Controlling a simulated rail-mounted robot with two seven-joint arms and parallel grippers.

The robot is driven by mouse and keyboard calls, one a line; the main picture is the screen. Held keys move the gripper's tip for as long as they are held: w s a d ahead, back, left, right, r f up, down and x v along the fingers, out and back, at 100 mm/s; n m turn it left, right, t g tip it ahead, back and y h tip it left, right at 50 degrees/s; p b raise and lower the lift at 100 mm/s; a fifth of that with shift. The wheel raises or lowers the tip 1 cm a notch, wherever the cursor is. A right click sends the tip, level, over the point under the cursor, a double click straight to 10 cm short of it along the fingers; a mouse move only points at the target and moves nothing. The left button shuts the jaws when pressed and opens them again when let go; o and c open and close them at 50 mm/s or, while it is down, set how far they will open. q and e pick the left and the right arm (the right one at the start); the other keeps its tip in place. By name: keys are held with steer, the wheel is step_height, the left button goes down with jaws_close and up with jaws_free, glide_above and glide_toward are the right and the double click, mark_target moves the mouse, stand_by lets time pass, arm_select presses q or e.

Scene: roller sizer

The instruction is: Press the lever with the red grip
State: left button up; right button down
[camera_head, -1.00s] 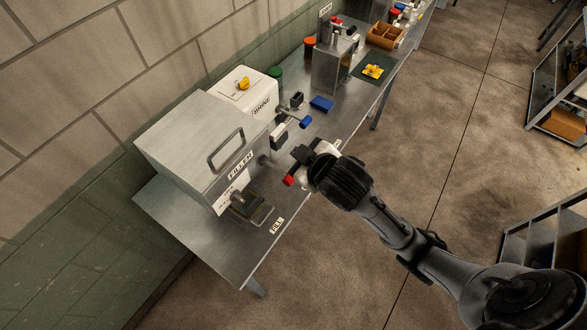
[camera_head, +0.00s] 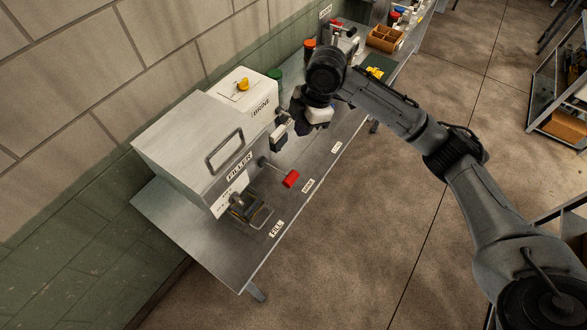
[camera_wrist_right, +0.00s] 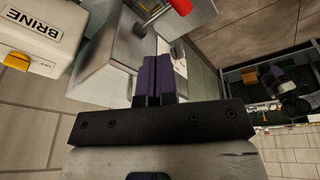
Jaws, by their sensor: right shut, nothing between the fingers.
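The lever's red grip (camera_head: 290,179) sticks out from the front of the grey metal FILLER box (camera_head: 190,140) on a thin rod, over the bench. In the right wrist view the red grip (camera_wrist_right: 181,6) and its rod show at the top edge, beyond my fingers. My right gripper (camera_head: 297,127) is above the bench in front of the BRINE unit, clear of the red grip. Its dark fingers (camera_wrist_right: 160,75) are together and empty in the wrist view. The fingertips are partly hidden in the head view. My left gripper is not in view.
The white BRINE box (camera_head: 244,92) with a yellow knob stands beside the filler. A small tray (camera_head: 262,217) sits at the filler's front. Further along are a green mat (camera_head: 380,62) and a wooden box (camera_head: 385,38). The bench front is clear.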

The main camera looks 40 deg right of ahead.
steer(key=n, duration=0.2)
steer(key=s+n+g, duration=0.1)
steer(key=n, duration=0.1)
steer(key=s+a+n+y, duration=0.1)
steer(key=n, duration=0.1)
steer(key=shift+r, duration=0.1)
steer(key=p, duration=0.4)
glide_above(291, 178)
steer(key=d, duration=0.1)
steer(key=shift+g, duration=0.3)
step_height(291, 178, down, 11)
steer(key=shift+s+f, duration=0.15)
steer(key=shift+f, duration=0.05)
steer(key=shift+w+f, duration=0.2)
steer(key=shift+f, duration=0.9)
